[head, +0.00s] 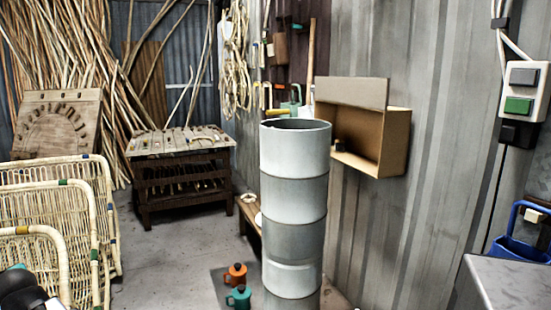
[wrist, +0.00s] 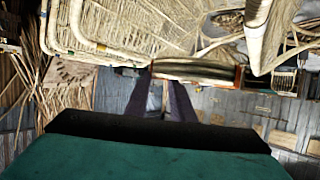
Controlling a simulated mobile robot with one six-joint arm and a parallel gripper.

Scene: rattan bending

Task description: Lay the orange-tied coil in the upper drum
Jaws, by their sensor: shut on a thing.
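In the wrist view my gripper (wrist: 166,92) is shut on a rattan coil (wrist: 190,70), seen nearly edge-on at the fingertips. A small orange mark, apparently its tie, shows at the coil's right end. The coil's far side is hidden. In the head view a tall grey column of stacked drum sections stands at the centre. The upper drum (head: 295,150) is its top section, with a round dark opening facing up; its inside floor is hidden. The held coil does not show in the head view, so I cannot tell its distance from the drum.
Woven rattan frames (head: 55,200) stand at the left. A wooden workbench (head: 180,142) is behind. Open floor lies left of the pots.

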